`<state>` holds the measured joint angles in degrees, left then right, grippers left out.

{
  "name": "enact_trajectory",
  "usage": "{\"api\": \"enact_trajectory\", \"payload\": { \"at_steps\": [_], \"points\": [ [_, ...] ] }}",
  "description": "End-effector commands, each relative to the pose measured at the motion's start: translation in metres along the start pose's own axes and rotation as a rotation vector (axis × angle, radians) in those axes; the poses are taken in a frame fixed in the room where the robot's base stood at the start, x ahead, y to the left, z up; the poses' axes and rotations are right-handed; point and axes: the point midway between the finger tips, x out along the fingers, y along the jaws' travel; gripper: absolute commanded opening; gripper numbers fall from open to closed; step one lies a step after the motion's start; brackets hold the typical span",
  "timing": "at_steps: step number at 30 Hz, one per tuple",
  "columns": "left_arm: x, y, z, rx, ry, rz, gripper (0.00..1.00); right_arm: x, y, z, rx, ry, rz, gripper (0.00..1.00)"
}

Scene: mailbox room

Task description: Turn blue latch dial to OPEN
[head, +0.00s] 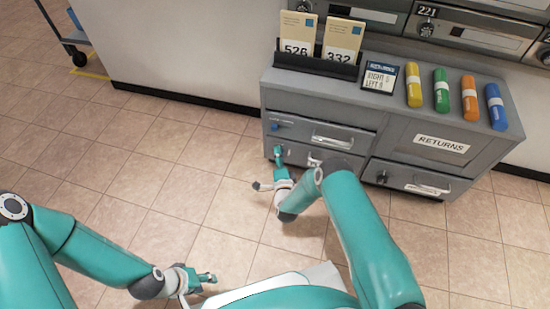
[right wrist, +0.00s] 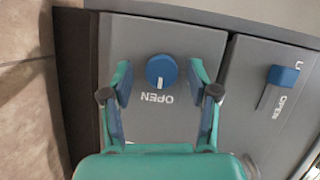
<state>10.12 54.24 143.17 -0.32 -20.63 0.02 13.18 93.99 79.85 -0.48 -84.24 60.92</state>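The blue latch dial (right wrist: 162,70) is a round knob on a grey drawer front in the right wrist view. Its white mark is on the side facing the printed word OPEN. My right gripper (right wrist: 160,80) is open, with one finger on each side of the dial and a visible gap to both. In the head view my right gripper (head: 268,171) is at the lower left drawer of the grey cabinet (head: 390,120) and hides the dial there. My left gripper (head: 197,281) appears open and empty, low over the floor, away from the cabinet.
A blue slide latch (right wrist: 283,75), also marked OPEN, is on the neighbouring drawer. A black dial (head: 382,177) is on the lower right drawer.

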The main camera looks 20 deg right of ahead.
Motion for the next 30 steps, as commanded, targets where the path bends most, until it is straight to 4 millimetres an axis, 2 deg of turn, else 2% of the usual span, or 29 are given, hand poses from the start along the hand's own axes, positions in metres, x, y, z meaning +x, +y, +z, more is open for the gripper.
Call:
{"api": "enact_trajectory", "payload": {
  "at_steps": [5,10,14,24,30],
  "points": [
    [-0.001,0.0,0.0,0.0,0.0,0.0,0.4,-0.002,0.0,0.001,-0.001,-0.002,0.0,0.6],
    [-0.001,0.0,0.0,0.0,0.0,0.0,0.4,-0.015,0.001,0.002,-0.001,-0.004,0.002,0.6],
    [-0.001,0.0,0.0,0.0,0.0,0.0,0.4,-0.035,0.001,0.001,-0.001,-0.004,0.003,0.6],
    [-0.001,0.0,0.0,0.0,0.0,0.0,0.4,-0.1,0.002,0.001,-0.001,-0.003,0.005,0.6],
    [-0.001,0.0,0.0,0.0,0.0,0.0,0.4,-0.117,0.002,0.001,-0.001,-0.001,0.002,0.6]
  ]
}}
